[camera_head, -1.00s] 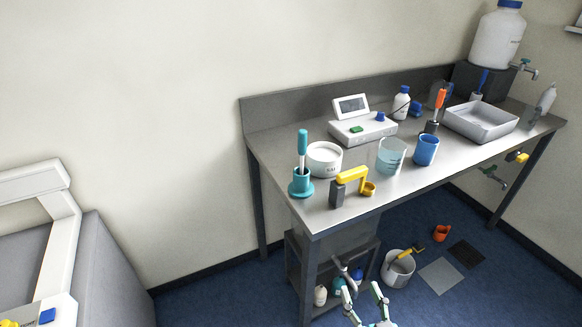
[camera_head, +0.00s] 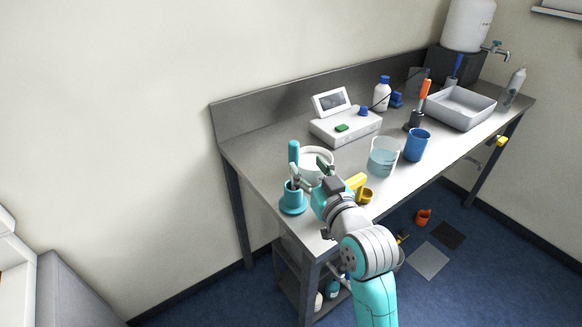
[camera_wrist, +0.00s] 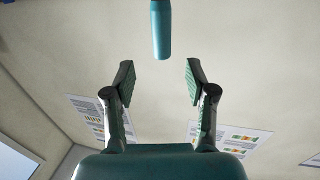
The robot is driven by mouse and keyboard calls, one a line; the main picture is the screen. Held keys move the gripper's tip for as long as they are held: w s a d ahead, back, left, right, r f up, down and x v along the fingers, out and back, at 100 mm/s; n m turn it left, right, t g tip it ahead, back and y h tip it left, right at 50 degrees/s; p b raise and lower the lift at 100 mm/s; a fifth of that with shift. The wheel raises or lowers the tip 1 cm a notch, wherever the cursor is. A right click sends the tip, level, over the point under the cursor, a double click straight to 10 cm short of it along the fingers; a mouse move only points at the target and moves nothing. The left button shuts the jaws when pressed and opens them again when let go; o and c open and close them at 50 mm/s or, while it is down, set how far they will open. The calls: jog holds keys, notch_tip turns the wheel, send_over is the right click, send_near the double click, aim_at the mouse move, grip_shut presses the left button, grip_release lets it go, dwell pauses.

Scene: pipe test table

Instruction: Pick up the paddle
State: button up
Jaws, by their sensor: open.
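A teal-handled tool, likely the paddle (camera_head: 294,152), stands upright in a teal round-based holder (camera_head: 293,200) near the left front of the table. Its lower part is hidden inside the holder. My gripper (camera_head: 308,170) is close to the handle, just right of it in the head view. In the wrist view, the teal handle (camera_wrist: 161,32) lies ahead, roughly centred on the gap between the fingers of my gripper (camera_wrist: 160,70), and its visible end is beyond the fingertips. The fingers are spread apart with nothing between them.
A white round tub (camera_head: 318,160) is right behind my gripper. A yellow-armed stand (camera_head: 358,183) is partly hidden by my arm.

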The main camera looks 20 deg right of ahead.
aim_at(296, 154)
jog(key=shift+w+a+f, duration=0.1)
jog(key=shift+w+a, duration=0.05)
jog(key=shift+w, duration=1.2)
jog(key=shift+w+a+f, duration=0.1)
jog(key=shift+w+a, duration=0.1)
jog(key=shift+w, duration=1.2)
jog(key=shift+w+a+f, duration=0.1)
jog(key=shift+w+a, duration=0.05)
jog(key=shift+w, duration=1.2)
grip_shut()
